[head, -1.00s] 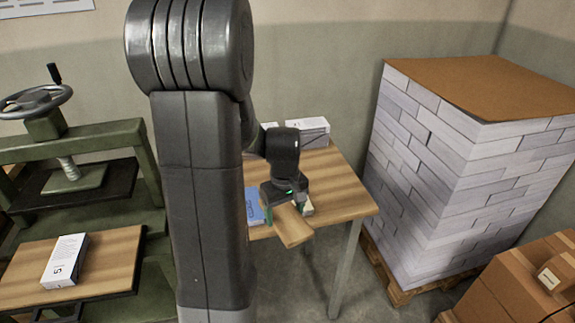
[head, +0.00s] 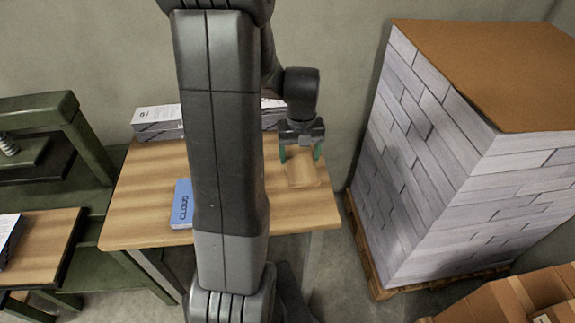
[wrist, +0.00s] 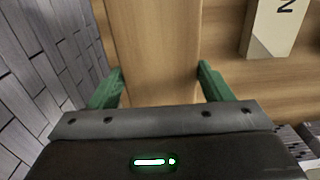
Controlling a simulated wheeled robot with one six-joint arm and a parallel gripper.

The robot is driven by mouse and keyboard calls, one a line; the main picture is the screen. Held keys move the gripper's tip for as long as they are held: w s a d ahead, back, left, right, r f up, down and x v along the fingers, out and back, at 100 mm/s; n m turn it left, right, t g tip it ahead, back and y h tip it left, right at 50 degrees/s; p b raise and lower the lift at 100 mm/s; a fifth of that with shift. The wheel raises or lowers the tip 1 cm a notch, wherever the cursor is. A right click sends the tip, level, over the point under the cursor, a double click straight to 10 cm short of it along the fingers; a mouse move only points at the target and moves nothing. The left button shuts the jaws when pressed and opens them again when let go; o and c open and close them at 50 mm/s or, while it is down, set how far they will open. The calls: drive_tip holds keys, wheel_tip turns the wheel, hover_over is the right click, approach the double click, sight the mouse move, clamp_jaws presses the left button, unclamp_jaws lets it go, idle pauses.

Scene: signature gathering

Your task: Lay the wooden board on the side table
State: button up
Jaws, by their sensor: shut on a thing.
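The wooden board (head: 303,174) is pale brown and sits between the green fingers of my gripper (head: 301,153), over the right part of the side table (head: 140,215). In the wrist view the board (wrist: 152,50) runs up the picture between the two fingers (wrist: 158,88), with the wood tabletop (wrist: 225,72) to its right. My gripper is shut on the board. Whether the board touches the tabletop or hangs just above it, I cannot tell. My arm hides the middle of the table.
A blue pad (head: 181,204) lies on the table's left half. White boxes (head: 158,122) stand along its back edge. A tall stack of grey-white blocks (head: 440,150) on a pallet stands close to the right. A green press frame (head: 90,135) is at the left.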

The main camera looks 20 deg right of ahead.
sight(300, 157)
drive_tip(key=shift+f, duration=3.2)
drive_tip(key=shift+f, duration=0.1)
drive_tip(key=o, duration=1.1)
drive_tip(key=shift+c, duration=0.2)
wheel_tip(300, 157, up, 12)
drive_tip(key=shift+r, duration=0.1)
